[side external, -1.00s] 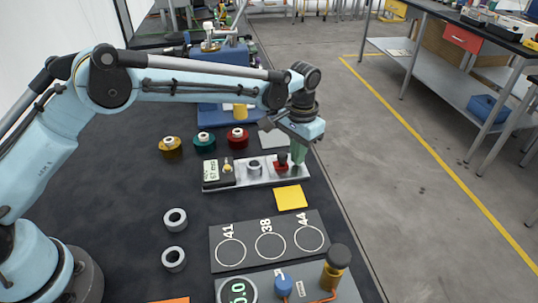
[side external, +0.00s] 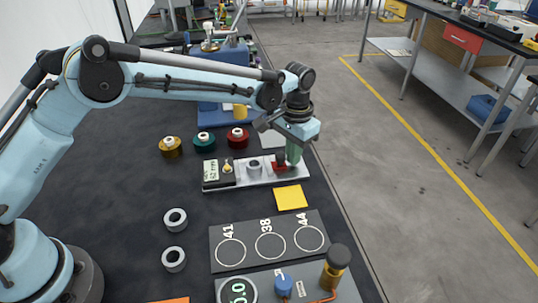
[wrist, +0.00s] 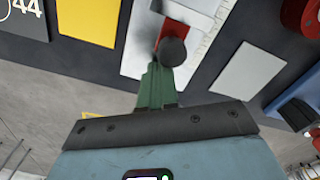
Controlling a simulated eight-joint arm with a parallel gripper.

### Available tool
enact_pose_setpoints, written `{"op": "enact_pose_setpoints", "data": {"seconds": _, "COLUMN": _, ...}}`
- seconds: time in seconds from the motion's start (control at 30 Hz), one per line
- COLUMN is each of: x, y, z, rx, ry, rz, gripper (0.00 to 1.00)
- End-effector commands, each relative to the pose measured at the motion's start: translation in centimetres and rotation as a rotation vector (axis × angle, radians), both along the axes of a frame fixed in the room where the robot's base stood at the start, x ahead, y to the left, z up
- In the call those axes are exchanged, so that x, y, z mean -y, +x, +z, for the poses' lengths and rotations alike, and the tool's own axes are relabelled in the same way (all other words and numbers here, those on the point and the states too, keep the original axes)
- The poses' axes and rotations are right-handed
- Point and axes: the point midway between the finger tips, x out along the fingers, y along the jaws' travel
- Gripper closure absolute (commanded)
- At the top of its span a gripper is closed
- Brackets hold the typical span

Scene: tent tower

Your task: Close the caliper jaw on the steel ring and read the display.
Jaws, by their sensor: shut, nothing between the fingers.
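The caliper (side external: 240,183) is a pale metal bar on the dark bench, with a small display (side external: 211,171) at its left end. The display's digits are too small to read surely. The steel ring (side external: 254,167) stands on the bar, left of the red sliding jaw (side external: 279,167); a small gap shows between them. The jaw carries a dark knob, seen in the wrist view (wrist: 172,52). My gripper (side external: 293,158) has green fingers, shut and empty, on the right side of the jaw, close against it. The wrist view shows the fingertips (wrist: 155,78) right beside the knob.
A yellow square (side external: 291,197) lies in front of the caliper, a grey plate (wrist: 248,71) behind it. Yellow, teal and red spools (side external: 237,138) stand further back. Two loose rings (side external: 174,259) lie at left. A board with marked circles (side external: 270,246) lies in front.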

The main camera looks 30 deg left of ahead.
Motion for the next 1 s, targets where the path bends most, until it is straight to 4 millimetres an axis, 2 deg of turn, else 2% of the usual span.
{"op": "enact_pose_setpoints", "data": {"seconds": 1.0, "x": -1.03, "y": -1.01, "z": 0.0, "rx": -0.001, "ry": 0.0, "rz": 0.001, "gripper": 1.0}}
